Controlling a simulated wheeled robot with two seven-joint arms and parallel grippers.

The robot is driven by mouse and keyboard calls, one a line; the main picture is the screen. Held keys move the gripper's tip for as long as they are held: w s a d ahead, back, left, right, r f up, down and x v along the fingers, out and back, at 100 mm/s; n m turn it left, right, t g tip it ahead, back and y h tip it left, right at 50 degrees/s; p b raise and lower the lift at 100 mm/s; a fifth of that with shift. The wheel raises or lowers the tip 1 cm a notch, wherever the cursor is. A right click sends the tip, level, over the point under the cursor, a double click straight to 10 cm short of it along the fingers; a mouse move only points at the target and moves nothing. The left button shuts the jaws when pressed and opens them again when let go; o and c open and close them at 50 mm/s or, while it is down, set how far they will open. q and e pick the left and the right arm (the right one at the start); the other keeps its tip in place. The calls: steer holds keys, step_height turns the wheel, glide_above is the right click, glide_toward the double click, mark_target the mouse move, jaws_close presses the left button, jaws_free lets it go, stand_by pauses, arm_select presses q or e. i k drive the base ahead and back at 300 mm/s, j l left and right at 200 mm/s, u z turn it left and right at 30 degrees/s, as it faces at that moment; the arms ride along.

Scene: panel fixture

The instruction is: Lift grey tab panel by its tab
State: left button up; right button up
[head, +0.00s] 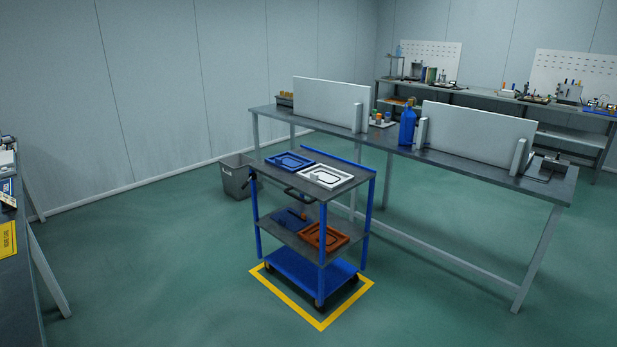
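A pale grey-white panel (326,176) with a dark outline lies flat on the right part of the top shelf of a blue cart. A small light block that looks like its tab (315,177) stands up near its left side. It is the only pale panel on the cart. Neither of my grippers shows in this view.
The blue cart (284,177) stands inside a yellow floor outline. A blue panel (288,161) lies beside the pale one. The lower shelf holds a blue panel (291,219) and an orange panel (324,236). A long bench (400,150) stands behind. Floor in front is clear.

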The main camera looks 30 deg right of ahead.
mark_target(326, 176)
steer(key=z, duration=0.25)
steer(key=i+l+z, duration=0.4)
steer(key=l, duration=0.15)
steer(key=i+l+z, duration=0.4)
steer(key=l, duration=0.05)
